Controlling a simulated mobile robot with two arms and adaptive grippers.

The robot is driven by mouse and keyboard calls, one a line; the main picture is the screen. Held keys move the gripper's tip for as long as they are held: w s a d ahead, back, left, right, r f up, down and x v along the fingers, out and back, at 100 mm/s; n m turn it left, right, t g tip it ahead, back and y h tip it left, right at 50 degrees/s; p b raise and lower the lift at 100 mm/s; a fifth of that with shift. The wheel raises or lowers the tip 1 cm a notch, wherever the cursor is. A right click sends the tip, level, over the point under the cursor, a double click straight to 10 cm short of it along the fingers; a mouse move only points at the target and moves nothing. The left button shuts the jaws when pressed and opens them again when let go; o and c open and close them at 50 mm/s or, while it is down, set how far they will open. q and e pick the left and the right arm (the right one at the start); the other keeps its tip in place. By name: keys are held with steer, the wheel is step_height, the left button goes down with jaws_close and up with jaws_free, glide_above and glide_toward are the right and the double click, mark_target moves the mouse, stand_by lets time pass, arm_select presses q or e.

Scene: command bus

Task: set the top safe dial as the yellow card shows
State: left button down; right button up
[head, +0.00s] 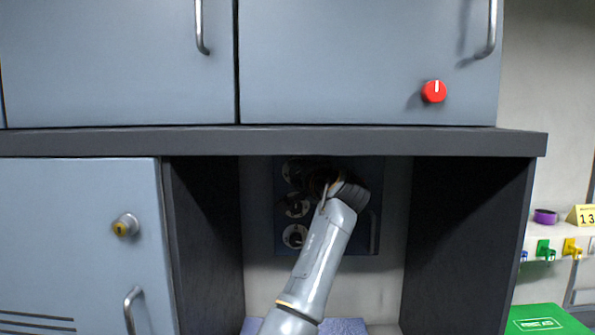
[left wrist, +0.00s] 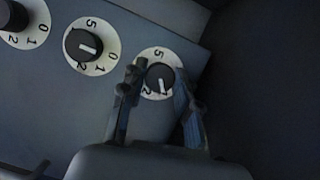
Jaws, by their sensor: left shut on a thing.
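The safe (head: 362,243) is a dark panel in the recess, with several round white dials in a column. The top dial (head: 292,170) is partly behind my left gripper (head: 318,184) in the head view. In the left wrist view the top dial (left wrist: 158,55) is at the right end of the row, and my left gripper (left wrist: 157,85) has its fingers on either side of its black knob (left wrist: 160,77), shut on it. The knob's white mark points down, near the lower numbers; the exact number is unclear. The yellow card (head: 581,215) at the right edge shows 1 and 3, then is cut off.
Grey cabinets are above and left of the recess; a red knob (head: 434,91) is on the upper door. The recess has dark side walls (head: 466,225). A purple roll (head: 545,216) is beside the card; a green box (head: 545,320) is below. The middle dial (left wrist: 92,46) is beside my fingers.

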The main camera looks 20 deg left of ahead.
arm_select(q)
steer(key=shift+n, duration=0.4)
steer(key=shift+f, duration=0.1)
steer(key=c, duration=1)
jaws_free()
steer(key=v, duration=1.2)
steer(key=shift+r, duration=0.3)
steer(key=shift+f, duration=0.1)
